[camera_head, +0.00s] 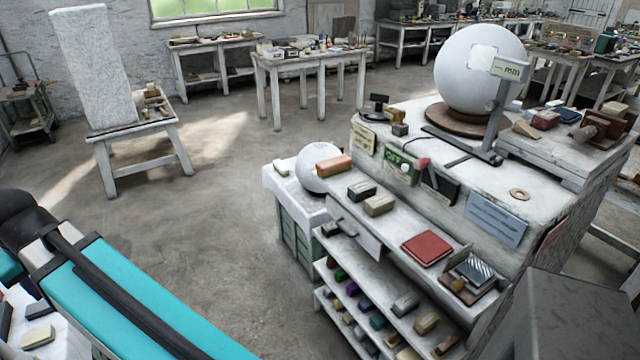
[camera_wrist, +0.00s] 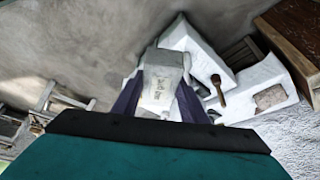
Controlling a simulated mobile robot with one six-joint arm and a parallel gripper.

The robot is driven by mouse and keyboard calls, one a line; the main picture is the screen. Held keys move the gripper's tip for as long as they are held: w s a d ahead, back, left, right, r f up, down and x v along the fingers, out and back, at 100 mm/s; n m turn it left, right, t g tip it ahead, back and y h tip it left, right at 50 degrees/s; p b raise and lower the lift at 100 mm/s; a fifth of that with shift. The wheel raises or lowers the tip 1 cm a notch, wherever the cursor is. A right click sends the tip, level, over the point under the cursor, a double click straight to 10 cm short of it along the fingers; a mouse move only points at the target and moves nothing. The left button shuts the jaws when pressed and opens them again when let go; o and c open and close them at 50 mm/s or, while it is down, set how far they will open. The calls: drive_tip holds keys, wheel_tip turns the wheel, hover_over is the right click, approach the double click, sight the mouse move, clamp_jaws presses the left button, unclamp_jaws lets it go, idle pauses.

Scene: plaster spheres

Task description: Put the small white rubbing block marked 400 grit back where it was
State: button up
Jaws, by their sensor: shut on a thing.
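In the wrist view, my gripper (camera_wrist: 158,97) is shut on a small whitish block (camera_wrist: 160,78). The block sits between the two dark fingers, and its near face carries dark lettering too small to read. My gripper and the held block do not show in the head view, where only my teal arm crosses the lower left. In the head view, the stepped shelf unit (camera_head: 372,262) at the right holds several rubbing blocks. Its upper ledge bears an orange-pink block (camera_head: 334,164), a dark grey block (camera_head: 361,191), a tan-grey block (camera_head: 379,205) and a red pad (camera_head: 427,248).
A large white sphere (camera_head: 470,85) stands on a brown round base (camera_head: 440,119) atop the unit, beside a gauge stand (camera_head: 497,105). A smaller white sphere (camera_head: 314,171) sits left of the ledge. Lower shelves hold several coloured blocks. Open floor (camera_head: 235,215) lies left of the unit.

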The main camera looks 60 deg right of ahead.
drive_tip(key=shift+w+d, duration=0.2)
drive_tip(key=shift+d, duration=0.35)
drive_tip(key=s+d+m+g+h, duration=0.3)
drive_tip(key=d+m, duration=0.7)
drive_tip(key=d, duration=3.4)
drive_tip(key=s+d+m+g+h, duration=0.1)
drive_tip(key=s+d+m, duration=0.9)
drive_tip(key=s+d, duration=2.3)
drive_tip(key=shift+s+d+f+g+h+b, duration=0.25)
drive_tip(key=shift+d+g+h+b, duration=0.25)
drive_tip(key=shift+g, duration=0.3)
drive_tip(key=shift+f+p, duration=0.9)
drive_tip(key=shift+f, duration=2.2)
